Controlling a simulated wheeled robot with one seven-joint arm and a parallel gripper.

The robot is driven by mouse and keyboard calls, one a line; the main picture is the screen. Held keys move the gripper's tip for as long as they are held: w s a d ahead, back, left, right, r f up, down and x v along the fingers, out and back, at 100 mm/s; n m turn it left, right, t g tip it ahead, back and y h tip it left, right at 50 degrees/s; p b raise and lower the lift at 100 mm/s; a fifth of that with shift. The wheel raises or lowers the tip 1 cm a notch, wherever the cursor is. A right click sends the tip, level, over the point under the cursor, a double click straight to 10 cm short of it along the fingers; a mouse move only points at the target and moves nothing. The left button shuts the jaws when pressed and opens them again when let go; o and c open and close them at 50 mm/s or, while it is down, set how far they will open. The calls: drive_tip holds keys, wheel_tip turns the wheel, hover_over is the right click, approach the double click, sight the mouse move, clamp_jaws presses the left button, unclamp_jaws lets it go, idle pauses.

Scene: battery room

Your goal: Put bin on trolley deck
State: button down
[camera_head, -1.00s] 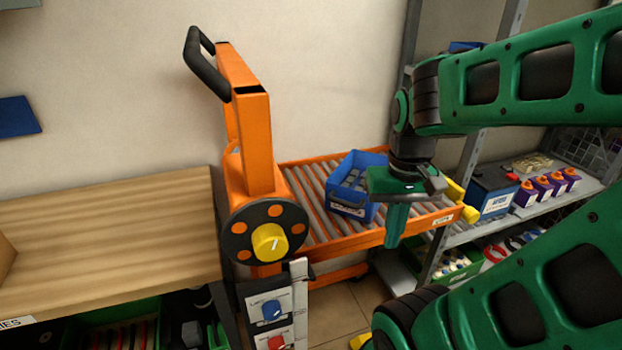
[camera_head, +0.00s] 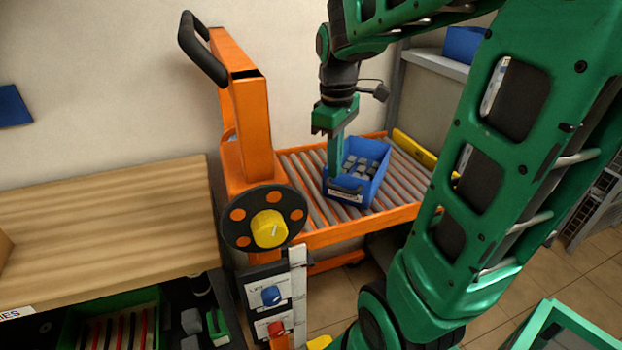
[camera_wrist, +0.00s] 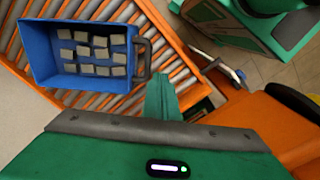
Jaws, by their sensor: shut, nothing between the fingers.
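The blue bin (camera_head: 372,187) holds several grey blocks and rests upright on the roller deck of the orange trolley (camera_head: 325,238). In the wrist view the bin (camera_wrist: 38,52) lies at the upper left, with its dark handle on the side toward my fingers. My gripper (camera_head: 336,172) points down at the near left part of the bin. In the wrist view the shut fingers (camera_wrist: 162,98) are just beside the handle, with nothing between them. I cannot tell whether they touch the bin.
A wooden bench (camera_head: 110,220) stands to the left. The trolley's upright post (camera_head: 252,130) and yellow knob (camera_head: 269,229) are left of the deck. A yellow bar (camera_head: 415,148) runs along the deck's far right. Rollers right of the bin are clear.

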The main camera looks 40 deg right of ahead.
drive_tip(key=w+a+n, duration=0.2)
drive_tip(key=w+n, duration=0.6)
drive_tip(key=w, duration=0.2)
drive_tip(key=f, duration=0.9)
drive_tip(key=shift+w+f, duration=0.2)
drive_tip(key=shift+f, duration=0.15)
drive_tip(key=shift+s+d+r, duration=0.1)
drive_tip(key=shift+s+d, duration=0.2)
drive_tip(key=shift+d, duration=0.25)
drive_tip(key=shift+s+d+r, duration=0.1)
drive_tip(key=shift+s+d, duration=0.2)
drive_tip(key=shift+d, duration=0.25)
drive_tip(key=shift+s+d, duration=0.3)
drive_tip(key=shift+d, duration=0.35)
drive_tip(key=d, duration=0.1)
drive_tip(key=s+d, duration=0.1)
drive_tip(key=d, duration=0.1)
drive_tip(key=s+d, duration=0.1)
drive_tip(key=shift+s+d, duration=0.1)
drive_tip(key=shift+d, duration=0.05)
